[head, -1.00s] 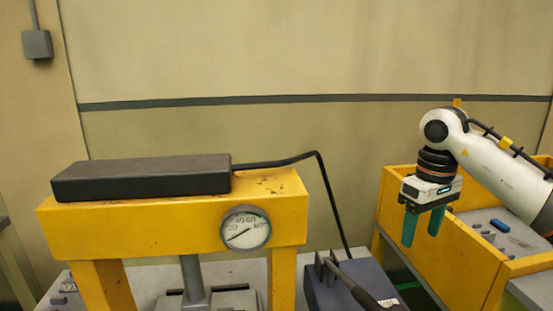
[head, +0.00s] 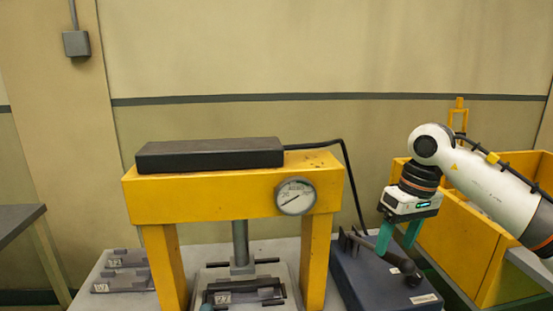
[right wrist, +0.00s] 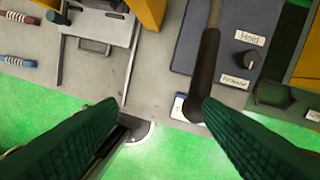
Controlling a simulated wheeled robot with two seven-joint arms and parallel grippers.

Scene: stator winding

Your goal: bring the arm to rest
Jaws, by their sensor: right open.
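My right gripper (head: 399,243) has two green fingers that hang down, spread apart with nothing held between them. In the head view it is in front of the yellow bin (head: 470,255) and over the dark blue-grey control box (head: 365,280). In the right wrist view the open fingers (right wrist: 158,103) point down towards the bench. The black lever grip (right wrist: 203,75) ends close to the right finger's tip; whether they touch I cannot tell. My left gripper is in neither view.
The yellow press (head: 230,195) with a round gauge (head: 295,196) and a black slab (head: 210,155) on top stands left of the gripper. A black cable (head: 345,165) arches behind the control box. Dark fixtures (head: 120,270) lie on the grey bench at left.

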